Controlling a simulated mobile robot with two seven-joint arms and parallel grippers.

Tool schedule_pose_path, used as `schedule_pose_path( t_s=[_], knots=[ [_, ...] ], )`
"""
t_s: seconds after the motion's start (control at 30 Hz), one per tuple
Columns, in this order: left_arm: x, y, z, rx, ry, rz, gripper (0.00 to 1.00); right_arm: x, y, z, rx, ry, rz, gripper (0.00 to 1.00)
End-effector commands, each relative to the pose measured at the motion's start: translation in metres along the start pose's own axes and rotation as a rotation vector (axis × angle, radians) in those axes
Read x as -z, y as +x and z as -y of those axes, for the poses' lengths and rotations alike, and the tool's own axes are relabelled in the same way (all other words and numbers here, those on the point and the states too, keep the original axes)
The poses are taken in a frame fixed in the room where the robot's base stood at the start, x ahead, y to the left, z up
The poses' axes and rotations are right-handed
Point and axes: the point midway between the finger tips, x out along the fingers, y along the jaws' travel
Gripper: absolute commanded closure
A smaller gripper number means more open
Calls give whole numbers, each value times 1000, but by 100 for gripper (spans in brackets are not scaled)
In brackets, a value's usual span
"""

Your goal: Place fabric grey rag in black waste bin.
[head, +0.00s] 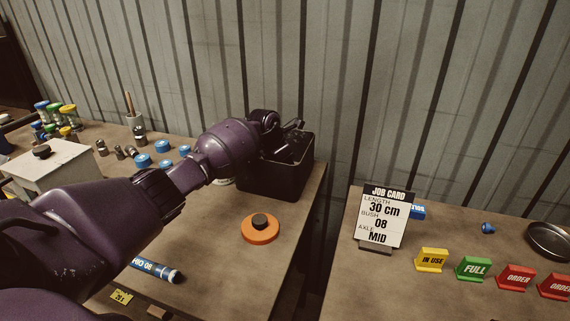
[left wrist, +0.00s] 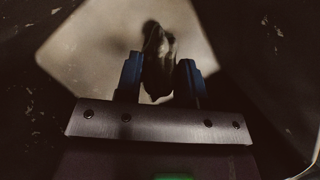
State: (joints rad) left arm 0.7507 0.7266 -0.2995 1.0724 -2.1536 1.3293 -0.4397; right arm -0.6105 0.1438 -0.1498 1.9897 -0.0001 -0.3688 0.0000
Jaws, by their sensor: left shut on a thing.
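The black waste bin (head: 270,182) stands at the back right corner of the left bench, against the corrugated wall. My left arm reaches across the bench to it, and my left gripper (head: 292,130) is at the bin's mouth. In the left wrist view the two blue fingers of my left gripper (left wrist: 161,68) are shut on a dark, crumpled piece of cloth, the rag (left wrist: 157,48). Dark walls surround a paler patch beyond it. The rag cannot be made out in the head view. My right gripper is not in view.
A blue tube (head: 157,270) lies near the front.

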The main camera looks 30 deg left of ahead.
Motion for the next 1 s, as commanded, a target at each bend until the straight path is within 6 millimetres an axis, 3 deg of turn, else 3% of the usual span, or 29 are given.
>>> schedule_pose_path(
  t_s=[0.27, 0.3, 0.47, 0.77, 1.0],
  knots=[
    [0, 2, 0, -1, 0, 1, 86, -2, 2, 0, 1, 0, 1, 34],
    [0, 2, 0, 0, 0, 1, 61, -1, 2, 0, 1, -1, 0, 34],
    [0, 1, 0, -1, 0, 2, 39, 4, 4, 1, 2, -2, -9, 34],
    [-1, 0, 0, 0, 0, 2, 39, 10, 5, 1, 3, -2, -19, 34],
    [-1, -28, -1, -5, 3, 3, 39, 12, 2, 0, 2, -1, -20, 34]
  ],
)
